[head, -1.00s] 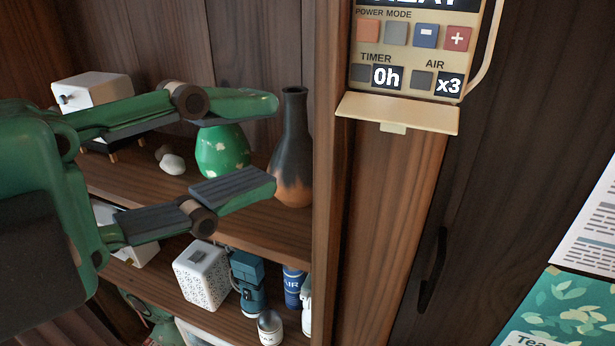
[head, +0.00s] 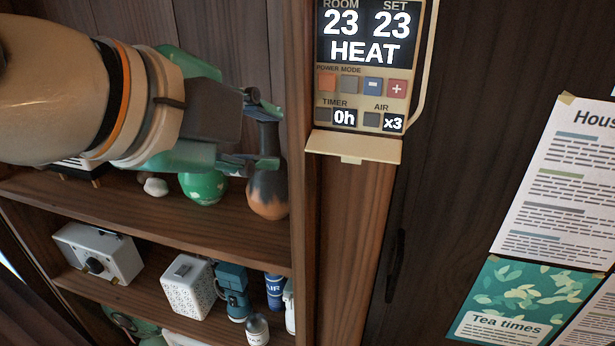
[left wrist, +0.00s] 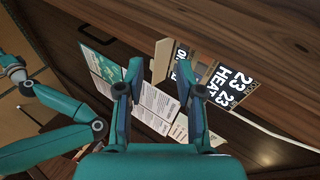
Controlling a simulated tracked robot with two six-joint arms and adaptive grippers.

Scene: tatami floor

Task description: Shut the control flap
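The control panel (head: 365,85) is a beige unit on a wooden post, with a display reading HEAT and small buttons below. Its control flap (head: 353,147) is open and sticks out from the panel's lower edge, with a small tab at its front. My left gripper (head: 268,135) is open and empty to the left of the flap, its fingers in front of the shelf. In the left wrist view the open fingers (left wrist: 164,82) frame wall papers, with the panel (left wrist: 222,82) and the flap (left wrist: 161,60) beyond. My right gripper does not show clearly.
Shelves at left hold a dark vase (head: 268,190), a green pot (head: 203,187), a radio (head: 98,252) and a white box (head: 188,287). A dark door with a handle (head: 396,265) and wall papers (head: 560,190) are at right. Space before the flap looks clear.

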